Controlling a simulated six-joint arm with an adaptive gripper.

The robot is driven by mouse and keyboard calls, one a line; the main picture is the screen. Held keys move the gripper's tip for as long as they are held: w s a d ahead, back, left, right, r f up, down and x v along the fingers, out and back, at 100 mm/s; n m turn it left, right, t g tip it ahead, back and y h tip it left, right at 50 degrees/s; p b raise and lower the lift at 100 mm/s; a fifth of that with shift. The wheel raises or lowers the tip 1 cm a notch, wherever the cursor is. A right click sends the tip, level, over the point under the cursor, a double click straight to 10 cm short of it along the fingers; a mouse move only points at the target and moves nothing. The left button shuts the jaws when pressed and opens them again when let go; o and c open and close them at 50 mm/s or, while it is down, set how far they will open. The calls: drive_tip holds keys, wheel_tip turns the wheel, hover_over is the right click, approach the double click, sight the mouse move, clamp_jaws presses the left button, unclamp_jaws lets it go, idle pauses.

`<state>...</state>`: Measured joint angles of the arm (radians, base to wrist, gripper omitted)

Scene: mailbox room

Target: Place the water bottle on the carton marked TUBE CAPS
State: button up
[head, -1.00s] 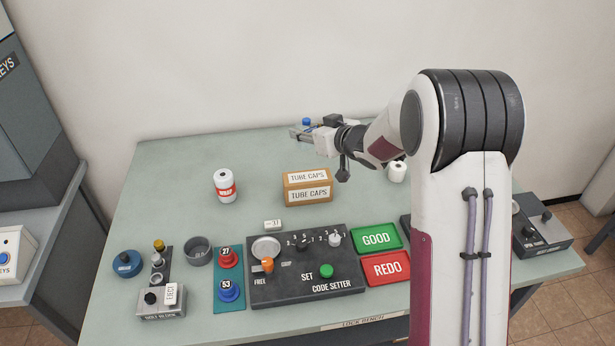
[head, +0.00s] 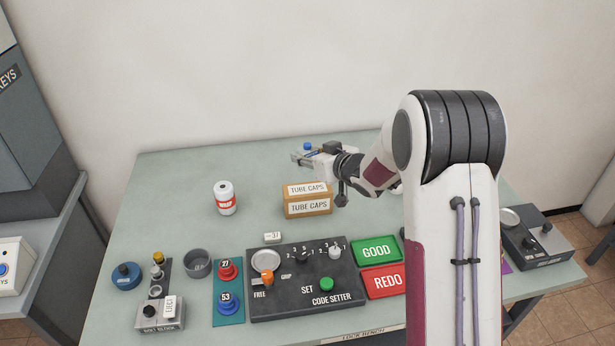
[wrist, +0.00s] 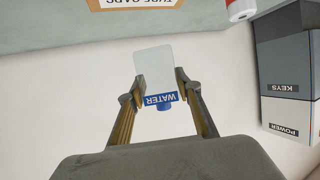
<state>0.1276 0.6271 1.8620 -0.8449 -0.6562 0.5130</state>
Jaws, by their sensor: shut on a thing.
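The water bottle (wrist: 154,70) is a clear, pale bottle with a blue WATER label and blue cap. My gripper (wrist: 153,92) is shut on it, one finger on each side, in the wrist view. In the head view only the bottle's blue cap (head: 307,146) shows clearly, above my gripper (head: 306,156); fingers and arm hide most of the body. The brown carton marked TUBE CAPS (head: 307,209) stands on the bench, in front of and below my gripper. Its edge also shows at the top of the wrist view (wrist: 108,5). The bottle is apart from it.
A white container with a red label (head: 225,199) stands left of the carton on the bench (head: 160,205). The code setter panel (head: 345,278), green GOOD pad (head: 376,250) and red REDO pad (head: 386,281) lie in front.

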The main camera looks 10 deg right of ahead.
drive_tip(key=shift+f, duration=1.5)
drive_tip(key=shift+f, duration=1.85)
drive_tip(key=shift+f, duration=0.15)
drive_tip(key=o, duration=0.9)
drive_tip(key=shift+s+d+r, duration=0.15)
drive_tip(key=shift+s+r, duration=0.15)
drive_tip(key=v, duration=1.1)
drive_tip(key=shift+s, duration=0.15)
